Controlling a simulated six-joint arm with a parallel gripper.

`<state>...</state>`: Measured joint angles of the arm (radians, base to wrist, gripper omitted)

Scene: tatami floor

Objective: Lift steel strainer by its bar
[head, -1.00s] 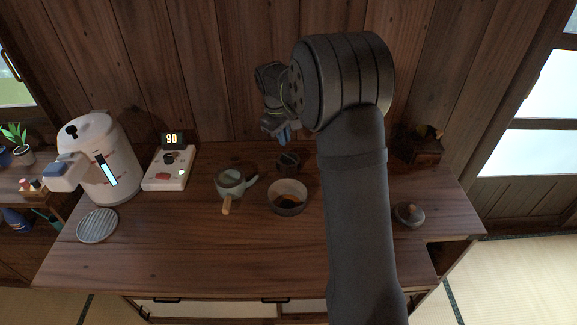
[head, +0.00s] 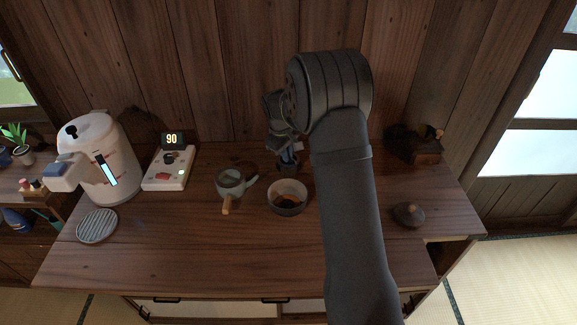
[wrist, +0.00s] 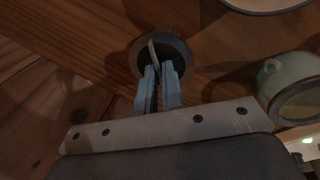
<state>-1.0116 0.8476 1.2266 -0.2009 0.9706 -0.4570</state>
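The steel strainer looks like a small dark round cup (head: 290,168) behind the bowl in the head view. In the wrist view its round rim (wrist: 184,50) shows just beyond my fingertips, with a thin pale bar (wrist: 153,50) across it. My gripper (wrist: 159,70) points down at the strainer, its two blue fingers slightly apart. The bar's near end runs into the gap between the fingertips; whether they touch it is unclear. In the head view my gripper (head: 288,156) is right above the cup and partly covers it.
A bowl with dark contents (head: 287,208) stands just in front of the strainer. A teapot with a wooden handle (head: 231,182) is to its left. A scale reading 90 (head: 165,180) and a white kettle (head: 112,175) stand further left. A lidded pot (head: 408,214) sits at right.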

